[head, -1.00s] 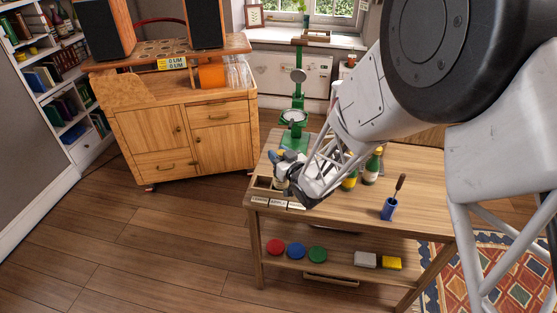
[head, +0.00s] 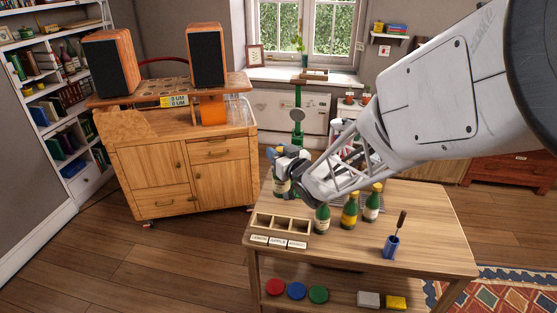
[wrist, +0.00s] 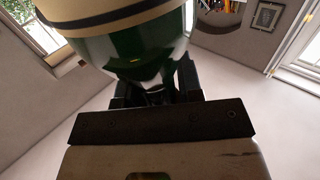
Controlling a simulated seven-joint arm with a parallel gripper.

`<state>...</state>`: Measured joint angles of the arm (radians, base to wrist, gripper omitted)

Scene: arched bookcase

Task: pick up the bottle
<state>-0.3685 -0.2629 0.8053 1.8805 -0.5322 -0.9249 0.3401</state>
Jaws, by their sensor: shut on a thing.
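My gripper (head: 284,161) is shut on a dark green bottle with a cream label (head: 281,186). Three more green bottles stand on the table to the right: one nearest the tray (head: 322,219), one with a yellow label (head: 349,212) and one with a pale label (head: 371,204).
A wooden tray with compartments and name cards (head: 281,226) lies at the table's left front. A blue cup with a brush (head: 391,246) stands at the right on the wooden table (head: 430,230). A green stand (head: 297,115) rises behind. The table's right side is mostly clear.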

